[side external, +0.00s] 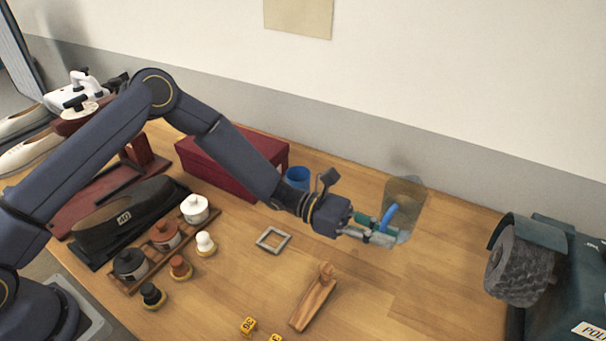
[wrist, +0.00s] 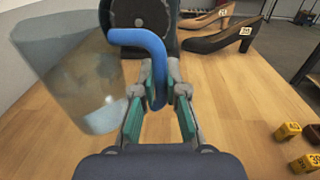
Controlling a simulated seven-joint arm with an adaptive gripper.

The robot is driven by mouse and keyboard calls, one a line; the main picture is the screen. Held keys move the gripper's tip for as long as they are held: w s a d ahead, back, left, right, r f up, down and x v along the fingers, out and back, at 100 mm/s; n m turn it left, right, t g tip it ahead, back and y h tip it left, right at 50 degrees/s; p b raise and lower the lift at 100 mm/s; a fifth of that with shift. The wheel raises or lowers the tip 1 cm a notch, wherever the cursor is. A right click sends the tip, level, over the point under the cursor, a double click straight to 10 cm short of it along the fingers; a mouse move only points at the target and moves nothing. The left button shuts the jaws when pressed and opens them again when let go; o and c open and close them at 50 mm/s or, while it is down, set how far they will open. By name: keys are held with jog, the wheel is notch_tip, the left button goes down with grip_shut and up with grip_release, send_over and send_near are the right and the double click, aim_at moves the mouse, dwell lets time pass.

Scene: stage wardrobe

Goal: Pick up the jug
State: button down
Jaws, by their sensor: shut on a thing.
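The jug (side external: 408,193) is a see-through, smoky vessel with a blue handle (side external: 388,216), at the right of the table near the wall in the side external view. In the wrist view the clear jug body (wrist: 80,75) fills the left side, tilted in the picture. My gripper (side external: 373,236) is shut on the blue handle, which shows between the green-padded fingers (wrist: 158,108) in the wrist view. The jug body is beside the fingers, not between them. I cannot tell whether the jug's base touches the table.
A polishing machine (side external: 555,285) with a grey roller stands at the right. A wooden shoe-horn-like piece (side external: 313,303), a grey square frame (side external: 273,240) and yellow number cubes (side external: 248,326) lie nearer the front. A blue cup (side external: 298,178) and a dark red box (side external: 225,165) are behind my arm.

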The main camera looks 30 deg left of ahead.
jog(key=s+a+r, duration=0.5)
jog(key=s, duration=0.3)
jog(key=shift+s+a+r, duration=0.3)
jog(key=shift+a+r, duration=0.05)
jog(key=shift+r, duration=0.05)
dwell(0.4)
jog(key=shift+r, duration=0.1)
